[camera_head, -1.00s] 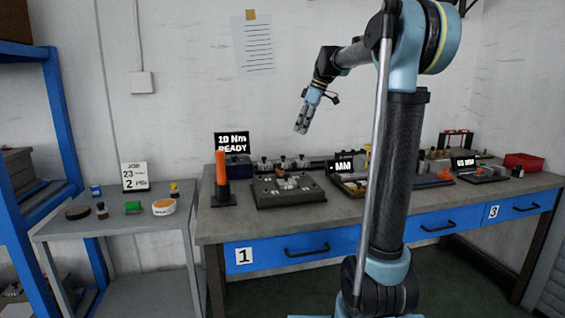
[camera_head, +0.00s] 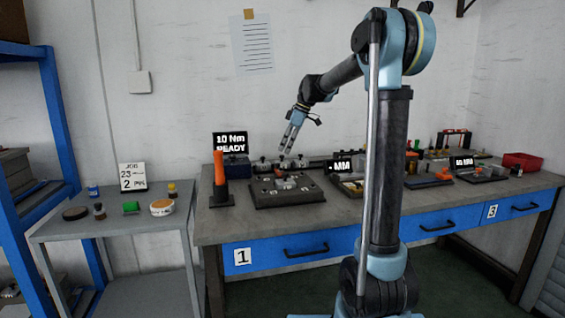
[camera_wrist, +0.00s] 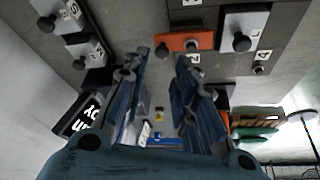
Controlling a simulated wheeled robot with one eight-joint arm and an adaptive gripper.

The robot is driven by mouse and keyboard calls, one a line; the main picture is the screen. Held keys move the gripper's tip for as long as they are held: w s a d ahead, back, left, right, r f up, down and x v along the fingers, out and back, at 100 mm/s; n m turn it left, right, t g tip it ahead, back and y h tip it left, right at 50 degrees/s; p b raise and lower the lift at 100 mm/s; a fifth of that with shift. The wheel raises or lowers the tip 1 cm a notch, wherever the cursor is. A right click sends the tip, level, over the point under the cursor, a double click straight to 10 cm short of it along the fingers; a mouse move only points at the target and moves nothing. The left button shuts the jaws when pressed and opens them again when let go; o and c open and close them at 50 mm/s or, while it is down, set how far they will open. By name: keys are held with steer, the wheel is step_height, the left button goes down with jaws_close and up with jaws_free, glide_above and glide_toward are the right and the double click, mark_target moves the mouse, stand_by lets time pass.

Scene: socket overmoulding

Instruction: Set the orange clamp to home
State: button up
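A small orange clamp (camera_wrist: 176,41) with a dark knob shows near the top middle of the wrist view, beside a "2" label. In the head view, a small orange part (camera_head: 280,175) shows on the dark fixture plate (camera_head: 290,200) on the workbench; it appears to be the same clamp. My gripper (camera_head: 287,149) is above and behind the fixture plate, pointing down. In the wrist view my gripper (camera_wrist: 162,58) has its two fingers apart with nothing between them. It does not touch the clamp.
Grey blocks with dark knobs (camera_wrist: 242,32) flank the clamp. An upright orange-handled tool (camera_head: 220,170) and the "10 Nm READY" display (camera_head: 231,143) stand left of the plate. More trays and a red bin (camera_head: 523,161) lie to the right. A side table (camera_head: 120,223) holds small items.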

mark_target(280, 169)
steer(key=x, duration=0.6)
steer(key=shift+a+f, duration=0.1)
steer(key=shift+f, duration=0.3)
jaws_close()
